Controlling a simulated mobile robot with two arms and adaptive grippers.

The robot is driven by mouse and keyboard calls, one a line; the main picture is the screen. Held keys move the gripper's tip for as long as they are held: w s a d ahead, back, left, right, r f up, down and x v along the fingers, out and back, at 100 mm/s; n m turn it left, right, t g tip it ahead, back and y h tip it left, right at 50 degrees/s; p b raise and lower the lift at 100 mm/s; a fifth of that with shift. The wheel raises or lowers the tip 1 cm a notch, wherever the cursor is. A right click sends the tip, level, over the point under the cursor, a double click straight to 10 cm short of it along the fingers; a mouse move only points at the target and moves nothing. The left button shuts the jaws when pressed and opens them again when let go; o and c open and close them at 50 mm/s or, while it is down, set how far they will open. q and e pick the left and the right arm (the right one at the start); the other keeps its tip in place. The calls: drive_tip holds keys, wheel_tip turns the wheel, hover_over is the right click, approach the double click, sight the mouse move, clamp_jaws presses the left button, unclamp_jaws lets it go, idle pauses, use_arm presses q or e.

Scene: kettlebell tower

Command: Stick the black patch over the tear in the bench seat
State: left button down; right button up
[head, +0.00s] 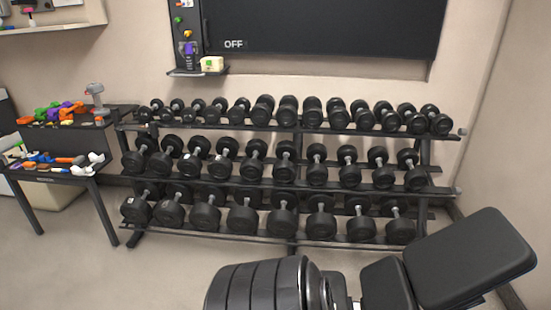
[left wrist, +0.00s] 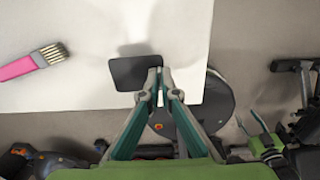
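The black patch (left wrist: 128,73) is a small dark square with rounded corners, seen in the left wrist view in front of a white surface. My left gripper (left wrist: 158,73) has its fingertips together at the patch's right part and appears shut on it. A soft shadow lies on the white surface beyond them. The bench shows in the head view at the lower right, with a raised black backrest (head: 470,258) and a black seat pad (head: 386,285), partly cut off by the frame. No tear is visible. My right gripper is in neither view.
The white surface (left wrist: 215,20) also holds a pink-handled brush (left wrist: 35,62). A three-tier dumbbell rack (head: 290,185) stands along the wall. A side table (head: 60,176) at left carries colourful small items. Large black weight plates (head: 262,285) stand at the bottom, left of the bench.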

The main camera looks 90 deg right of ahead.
use_arm(q)
drive_tip(key=shift+r, duration=0.1)
drive_tip(key=shift+r+p, duration=2.2)
drive_tip(key=shift+r, duration=0.2)
